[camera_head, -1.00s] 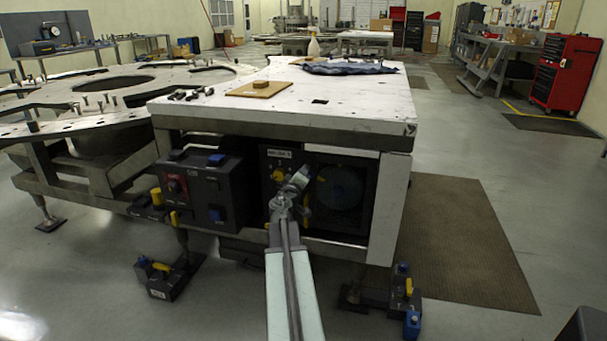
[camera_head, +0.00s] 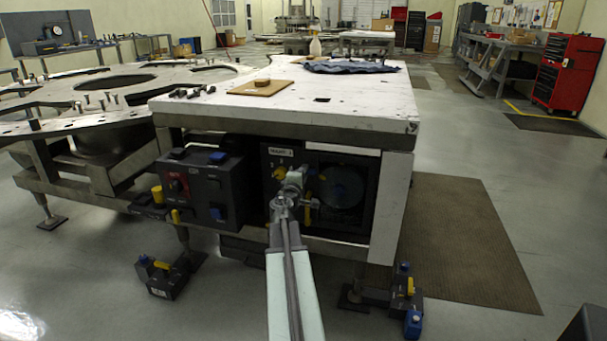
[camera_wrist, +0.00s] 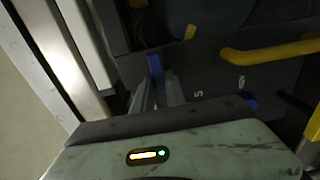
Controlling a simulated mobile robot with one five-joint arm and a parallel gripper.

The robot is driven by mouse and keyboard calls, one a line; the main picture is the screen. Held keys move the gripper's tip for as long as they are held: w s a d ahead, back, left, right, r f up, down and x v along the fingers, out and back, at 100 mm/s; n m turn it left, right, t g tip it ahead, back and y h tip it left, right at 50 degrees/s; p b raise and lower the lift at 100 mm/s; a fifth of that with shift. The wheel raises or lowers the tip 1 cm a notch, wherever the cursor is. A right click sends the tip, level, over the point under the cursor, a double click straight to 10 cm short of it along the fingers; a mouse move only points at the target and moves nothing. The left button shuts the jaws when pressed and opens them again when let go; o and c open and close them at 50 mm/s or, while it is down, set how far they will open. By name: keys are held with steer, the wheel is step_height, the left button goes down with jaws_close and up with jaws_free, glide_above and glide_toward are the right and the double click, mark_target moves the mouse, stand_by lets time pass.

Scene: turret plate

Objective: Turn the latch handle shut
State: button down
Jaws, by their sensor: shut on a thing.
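My gripper (camera_head: 293,181) is at the dark front panel (camera_head: 340,186) below the white table top. In the wrist view my gripper's grey fingers (camera_wrist: 160,94) are close together around a narrow blue part (camera_wrist: 155,65), which I take to be the latch handle; its far end is hard to make out. In the head view my gripper and wrist hide most of the latch. Yellow parts show at its left (camera_head: 278,172) and lower right (camera_head: 308,212).
A dark control box (camera_head: 205,190) with a red switch and blue parts stands left of the gripper. The white table edge (camera_head: 285,125) overhangs above. A white side panel (camera_head: 391,205) closes the right.

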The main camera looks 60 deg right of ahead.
stand_by(0.3)
steer(key=c, duration=1.4)
jaws_free()
steer(key=shift+o, duration=0.2)
steer(key=shift+a, duration=0.1)
steer(key=v, duration=0.7)
steer(key=shift+a, duration=0.3)
